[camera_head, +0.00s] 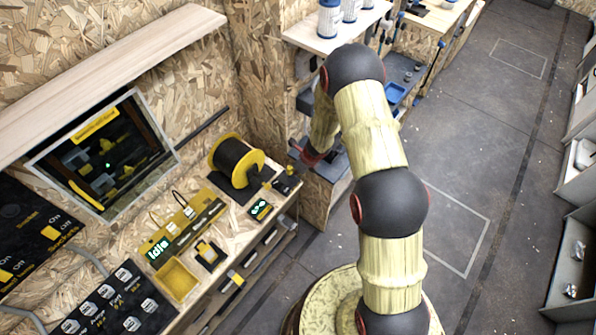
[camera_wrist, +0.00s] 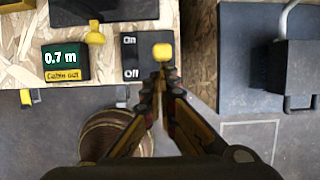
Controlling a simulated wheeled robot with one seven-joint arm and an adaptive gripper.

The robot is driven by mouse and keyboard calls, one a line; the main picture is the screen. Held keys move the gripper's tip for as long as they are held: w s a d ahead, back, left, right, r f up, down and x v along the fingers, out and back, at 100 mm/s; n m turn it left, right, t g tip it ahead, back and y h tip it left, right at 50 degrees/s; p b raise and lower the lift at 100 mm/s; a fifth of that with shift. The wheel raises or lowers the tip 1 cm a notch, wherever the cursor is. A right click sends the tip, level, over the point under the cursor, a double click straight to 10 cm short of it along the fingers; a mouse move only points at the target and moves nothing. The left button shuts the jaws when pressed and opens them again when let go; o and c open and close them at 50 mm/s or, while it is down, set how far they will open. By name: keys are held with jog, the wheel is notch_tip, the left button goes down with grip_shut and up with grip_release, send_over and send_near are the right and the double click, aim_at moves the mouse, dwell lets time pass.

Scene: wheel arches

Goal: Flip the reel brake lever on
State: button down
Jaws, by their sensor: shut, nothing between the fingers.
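The reel brake lever shows in the wrist view as a yellow knob (camera_wrist: 162,52) at the right side of a black plate (camera_wrist: 131,60) marked On at the top and Off at the bottom. The knob appears beside the span between the two labels, nearer On; its exact setting is unclear. My gripper (camera_wrist: 160,84) is shut and empty, its fingertips just below the knob in the picture. I cannot tell whether they touch it. In the head view my gripper (camera_head: 284,184) is at the bench end beside the reel (camera_head: 237,160) and hides the lever.
A display (camera_wrist: 64,62) reading 0.7 m lies left of the plate. The wooden bench (camera_wrist: 20,60) ends just right of the plate. A dark grey fixture (camera_wrist: 289,68) with a handle stands further right. Switch panels (camera_head: 115,301) are at the bench's near end.

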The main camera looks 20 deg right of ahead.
jog(key=shift+w+a+r+p, duration=0.45)
jog(key=shift+w+p, duration=0.15)
jog(key=shift+p, duration=0.3)
jog(key=shift+f, duration=0.2)
jog(key=shift+r, duration=0.15)
jog(key=shift+r+p, duration=0.45)
jog(key=shift+r, duration=0.25)
jog(key=shift+s+d, duration=0.1)
jog(key=shift+d, duration=0.05)
